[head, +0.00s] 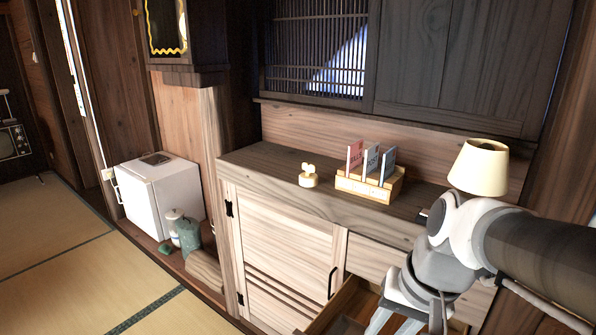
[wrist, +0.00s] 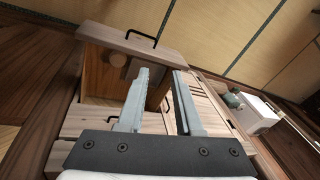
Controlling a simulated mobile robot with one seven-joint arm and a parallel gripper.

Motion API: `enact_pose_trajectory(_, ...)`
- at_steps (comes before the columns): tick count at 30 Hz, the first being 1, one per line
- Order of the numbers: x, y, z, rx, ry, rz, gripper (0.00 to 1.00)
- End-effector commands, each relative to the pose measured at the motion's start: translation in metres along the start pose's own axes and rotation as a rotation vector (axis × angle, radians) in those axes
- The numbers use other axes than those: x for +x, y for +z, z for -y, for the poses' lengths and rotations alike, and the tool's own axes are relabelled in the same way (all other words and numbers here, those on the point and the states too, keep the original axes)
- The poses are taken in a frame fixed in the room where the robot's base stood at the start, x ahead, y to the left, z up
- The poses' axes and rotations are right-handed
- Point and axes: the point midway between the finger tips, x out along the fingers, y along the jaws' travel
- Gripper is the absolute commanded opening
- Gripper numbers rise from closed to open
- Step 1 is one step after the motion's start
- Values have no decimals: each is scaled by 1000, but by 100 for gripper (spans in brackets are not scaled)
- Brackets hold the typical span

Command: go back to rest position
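My gripper (wrist: 162,72) shows in the wrist view with its two grey fingers apart and nothing between them. In the head view my gripper (head: 394,325) is at the bottom edge, partly cut off, over the open drawer (head: 348,307) of the wooden cabinet. The drawer front (wrist: 150,44) with its dark handle shows beyond the fingers in the wrist view.
The cabinet top (head: 265,160) carries a small cream object (head: 308,177), a wooden holder (head: 368,187) with several cards and a lamp (head: 479,167) close to my arm. A white box-like appliance (head: 160,191) and jars (head: 186,231) stand left. Tatami floor (head: 60,270) is clear.

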Motion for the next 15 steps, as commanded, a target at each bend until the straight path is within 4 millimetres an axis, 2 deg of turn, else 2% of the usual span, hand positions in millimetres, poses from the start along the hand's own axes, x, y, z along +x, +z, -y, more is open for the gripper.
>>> enact_pose_trajectory(3, -17, 12, -3, -125, 39, -102, 34)
enact_pose_trajectory(12, -48, 32, -14, -354, 117, -308, 34)
enact_pose_trajectory(13, -53, 33, -14, -371, 124, -321, 34)
enact_pose_trajectory(15, -76, 27, -8, -361, 124, -309, 34)
